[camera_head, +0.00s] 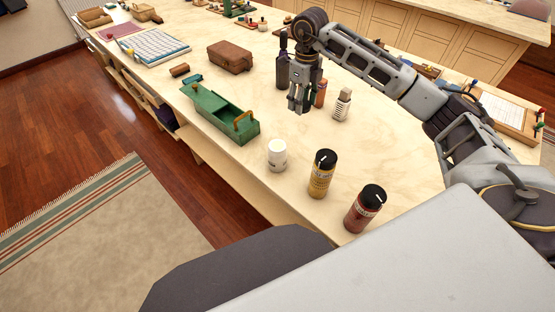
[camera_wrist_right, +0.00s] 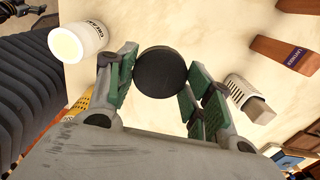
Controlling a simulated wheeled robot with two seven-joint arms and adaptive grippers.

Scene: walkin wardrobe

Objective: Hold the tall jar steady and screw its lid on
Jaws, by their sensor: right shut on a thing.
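My right gripper (camera_head: 298,104) points down over the table. In the right wrist view its green-padded fingers (camera_wrist_right: 160,95) are on both sides of a round black lid (camera_wrist_right: 160,72). The lid appears clear of the table; I cannot make it out in the head view. A yellow jar (camera_head: 322,175) with a dark top stands upright towards me, and a red jar (camera_head: 367,208) with a dark top stands beside it. A shorter white jar (camera_head: 277,156) stands left of them. I cannot tell which is the tall jar. My left gripper is out of view.
A green open box (camera_head: 213,113) lies left of the gripper. A brown case (camera_head: 231,56) lies farther back. The table right of the jars is clear.

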